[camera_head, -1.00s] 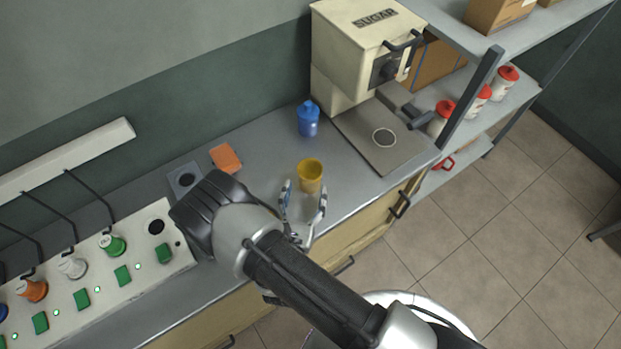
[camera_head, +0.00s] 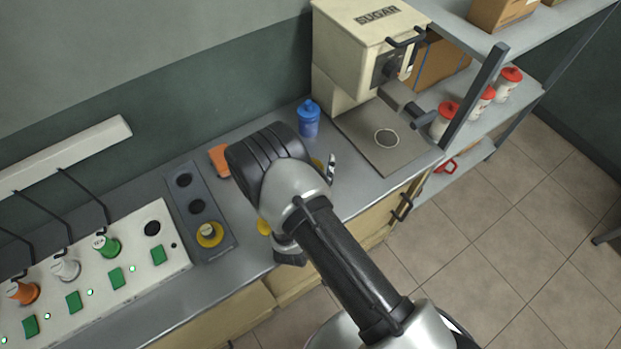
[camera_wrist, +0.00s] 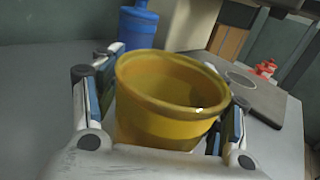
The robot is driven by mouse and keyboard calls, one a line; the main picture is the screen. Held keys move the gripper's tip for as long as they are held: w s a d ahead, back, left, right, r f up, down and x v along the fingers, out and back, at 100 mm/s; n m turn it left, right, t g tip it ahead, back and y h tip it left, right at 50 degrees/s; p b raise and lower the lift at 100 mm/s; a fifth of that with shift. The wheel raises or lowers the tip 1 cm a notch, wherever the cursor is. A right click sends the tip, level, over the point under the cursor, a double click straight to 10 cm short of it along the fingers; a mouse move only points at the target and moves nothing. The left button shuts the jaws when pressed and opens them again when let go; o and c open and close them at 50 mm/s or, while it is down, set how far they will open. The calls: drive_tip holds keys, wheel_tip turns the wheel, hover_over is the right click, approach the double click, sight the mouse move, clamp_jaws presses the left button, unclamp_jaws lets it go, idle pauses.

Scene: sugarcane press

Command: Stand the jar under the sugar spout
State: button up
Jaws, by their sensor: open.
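The yellow jar (camera_wrist: 170,100) stands upright and open-topped on the counter, and looks empty as far as I see into it. In the head view only a sliver of it (camera_head: 317,163) shows past my arm. My gripper (camera_wrist: 160,118) is open, with one finger on each side of the jar; I cannot tell whether either finger touches it. The cream sugar dispenser (camera_head: 365,45) stands at the back of the counter. Its grey base plate (camera_head: 365,128) bears a pale ring mark (camera_head: 386,138), with nothing standing on it.
A blue bottle (camera_head: 308,120) stands behind the jar, left of the plate. An orange block (camera_head: 219,160) and a dark holed tray (camera_head: 197,208) lie to the left, beside a panel (camera_head: 120,262) with green buttons. Red-lidded jars (camera_head: 445,118) stand on the right shelf.

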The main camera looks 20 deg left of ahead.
drive_tip(key=shift+c, duration=0.5)
drive_tip(key=c, duration=1.3)
drive_tip(key=shift+c, duration=0.6)
